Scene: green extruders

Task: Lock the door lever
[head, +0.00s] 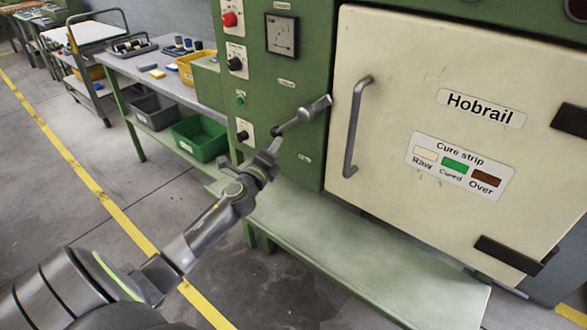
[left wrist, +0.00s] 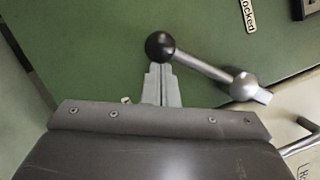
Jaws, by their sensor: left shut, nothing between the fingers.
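The door lever (head: 304,114) is a metal rod on the green panel, just left of the cream oven door (head: 390,60). Its hub is at the upper right and its black ball knob at the lower left in the head view. In the left wrist view the lever (left wrist: 200,66) runs from the knob at the upper left to the silver hub at the lower right. My left gripper (head: 273,147) is shut and empty. Its fingertips (left wrist: 159,68) are right by the knob; I cannot tell if they touch it. My right gripper is out of view.
A label ending in "ocked" (left wrist: 248,14) is on the panel, cut off by the frame. The door handle (head: 352,130) stands out right of the lever. A green bench (head: 350,250) lies below. A table (head: 170,88) with bins stands at the left.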

